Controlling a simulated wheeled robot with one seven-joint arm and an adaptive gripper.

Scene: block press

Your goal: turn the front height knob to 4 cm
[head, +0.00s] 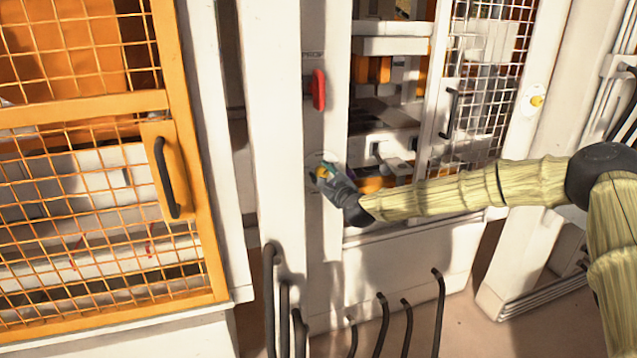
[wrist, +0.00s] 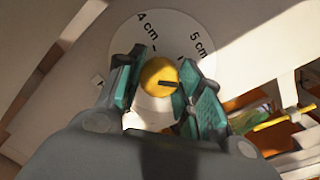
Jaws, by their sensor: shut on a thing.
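The front height knob is a yellow round knob (wrist: 159,75) on a white dial (wrist: 176,32) printed "4 cm" and "5 cm", with tick marks. The rest of the dial is hidden behind my fingers. My gripper (wrist: 165,88) is shut on the knob, one teal-padded finger on each side. In the head view my gripper (head: 328,176) reaches the knob on the white post from the right, and covers most of it.
Another yellow knob (head: 537,101) is on a post at the right. An orange mesh door (head: 85,108) with a black handle stands at the left. The press opening lies right of the post.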

